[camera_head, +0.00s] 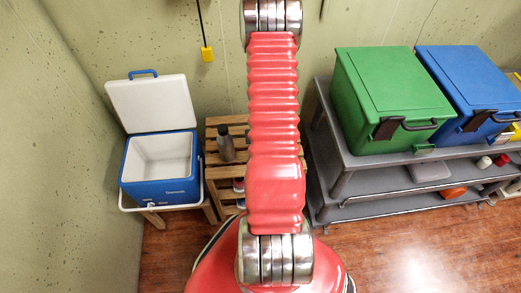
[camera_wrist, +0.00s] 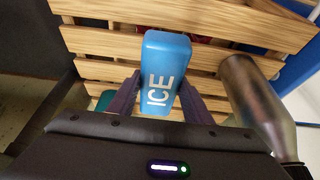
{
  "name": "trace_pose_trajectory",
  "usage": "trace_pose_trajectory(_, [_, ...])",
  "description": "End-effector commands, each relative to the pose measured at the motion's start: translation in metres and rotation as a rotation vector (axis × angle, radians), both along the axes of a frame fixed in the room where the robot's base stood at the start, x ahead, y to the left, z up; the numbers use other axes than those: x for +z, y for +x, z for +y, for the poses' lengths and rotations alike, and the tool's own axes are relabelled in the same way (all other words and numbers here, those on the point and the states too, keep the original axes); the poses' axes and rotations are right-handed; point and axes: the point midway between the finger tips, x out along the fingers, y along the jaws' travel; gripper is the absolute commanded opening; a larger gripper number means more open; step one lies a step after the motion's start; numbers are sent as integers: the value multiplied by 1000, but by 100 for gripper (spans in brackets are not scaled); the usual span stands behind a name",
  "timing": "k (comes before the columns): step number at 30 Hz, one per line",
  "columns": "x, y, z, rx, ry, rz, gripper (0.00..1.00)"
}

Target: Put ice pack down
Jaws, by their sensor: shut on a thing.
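In the wrist view a blue ice pack (camera_wrist: 166,52) with white "ICE" lettering is held between the two dark fingers of my gripper (camera_wrist: 159,90), which is shut on it. The pack is over the slats of a wooden shelf (camera_wrist: 110,42); I cannot tell whether it touches them. In the head view the wooden shelf (camera_head: 216,172) stands left of my arm, partly hidden by it. My gripper and the ice pack are not visible in the head view.
A dark metallic bottle (camera_wrist: 256,100) is close to the right of the pack; it also shows in the head view (camera_head: 226,143). An open, empty-looking blue-and-white cooler (camera_head: 160,190) stands left of the shelf. Green (camera_head: 370,125) and blue (camera_head: 470,95) bins sit on a grey rack (camera_head: 350,160) at right.

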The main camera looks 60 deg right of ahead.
Motion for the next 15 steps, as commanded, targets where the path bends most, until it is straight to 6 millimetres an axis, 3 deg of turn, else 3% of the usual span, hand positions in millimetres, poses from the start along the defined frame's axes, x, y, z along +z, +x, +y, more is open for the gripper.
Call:
trace_pose_trajectory(5, [-4,0,0,-1,0,0,8])
trace_pose_trajectory(15, [-37,0,-1,-1,0,0,8])
